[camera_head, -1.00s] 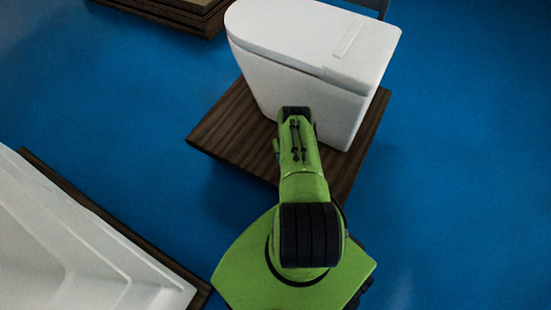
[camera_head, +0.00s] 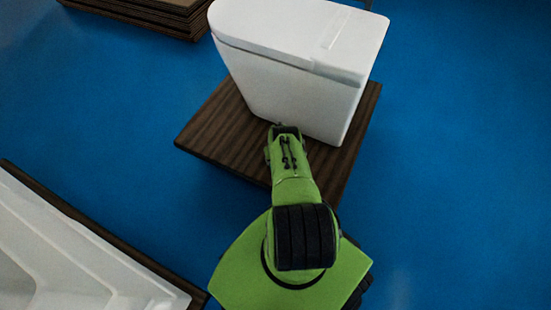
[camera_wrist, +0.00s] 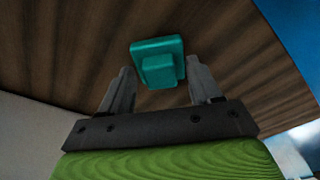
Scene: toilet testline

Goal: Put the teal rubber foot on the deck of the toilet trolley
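The teal rubber foot (camera_wrist: 158,62) shows in the wrist view against the dark brown wooden deck of the toilet trolley (camera_wrist: 70,45). It looks to rest on the deck, though the contact is not clear. My gripper (camera_wrist: 160,75) is open, its two grey fingers apart on either side of the foot's near end, with visible gaps. In the head view the deck (camera_head: 225,125) carries a white toilet (camera_head: 290,70). My green arm reaches over the deck's near edge and hides the gripper and the foot there.
The white toilet stands close in front of my arm. A white basin-like piece (camera_head: 60,250) on a dark wooden base lies at lower left. A stack of brown boards (camera_head: 150,15) is at the back left. The blue floor (camera_head: 460,150) is clear on the right.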

